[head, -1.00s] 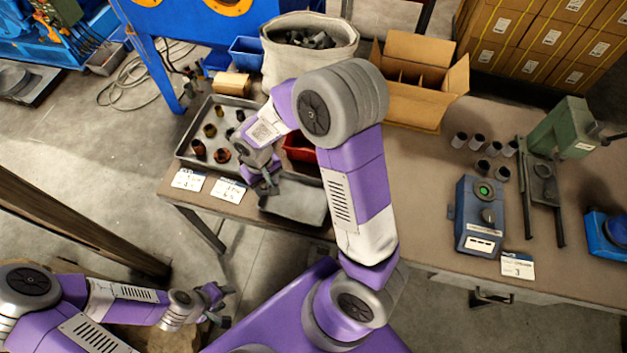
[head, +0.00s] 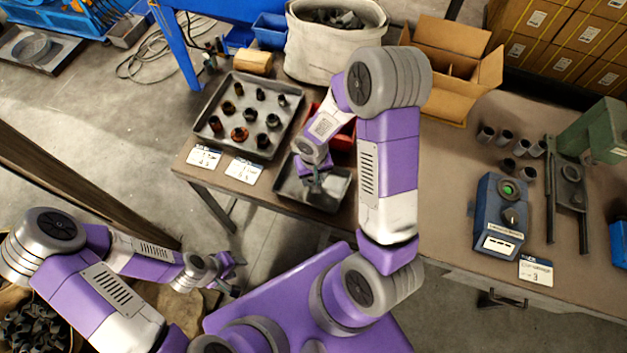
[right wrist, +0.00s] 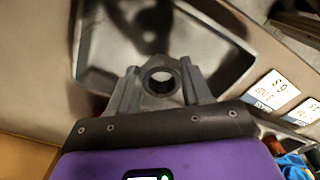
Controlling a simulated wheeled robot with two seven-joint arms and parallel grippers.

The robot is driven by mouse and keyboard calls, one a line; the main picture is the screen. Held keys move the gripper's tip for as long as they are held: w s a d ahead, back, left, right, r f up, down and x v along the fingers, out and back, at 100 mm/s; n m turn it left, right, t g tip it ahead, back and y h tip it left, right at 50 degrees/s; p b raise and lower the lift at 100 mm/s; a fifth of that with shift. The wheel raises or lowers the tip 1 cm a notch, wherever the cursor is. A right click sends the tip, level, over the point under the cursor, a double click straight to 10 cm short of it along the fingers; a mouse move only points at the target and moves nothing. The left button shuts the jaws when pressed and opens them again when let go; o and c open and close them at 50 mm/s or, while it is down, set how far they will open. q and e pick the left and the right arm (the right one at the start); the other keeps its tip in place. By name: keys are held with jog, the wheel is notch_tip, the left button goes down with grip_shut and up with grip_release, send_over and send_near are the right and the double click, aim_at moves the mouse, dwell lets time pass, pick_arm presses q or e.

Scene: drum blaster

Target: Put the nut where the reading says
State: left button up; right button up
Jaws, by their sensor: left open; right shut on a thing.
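My right gripper (head: 315,186) is over the shallow grey tray (head: 334,203) at the table's front edge. In the right wrist view its jaws (right wrist: 160,88) are shut on a dark grey nut (right wrist: 160,66) with a round hole. The same tray (right wrist: 120,40) lies beneath it there; I cannot tell how far below. My left gripper (head: 236,272) is open and empty, low at the left, away from the table. A blue gauge box (head: 488,215) with a round green display stands on the right; its reading is too small to make out.
A larger metal tray (head: 205,112) with several fittings lies left, with two cards (head: 204,157) (head: 244,170) before it. A red bin (head: 343,132) sits behind my right gripper. A card marked 3 (head: 536,271) is near the gauge. A cardboard box (head: 440,88) stands behind.

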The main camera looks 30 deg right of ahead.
notch_tip(320, 180, down, 3)
jog(key=shift+r, duration=0.15)
jog(key=shift+f+b, duration=0.3)
jog(key=shift+b, duration=0.35)
jog(key=o, duration=1.3)
jog(key=shift+r, duration=0.1)
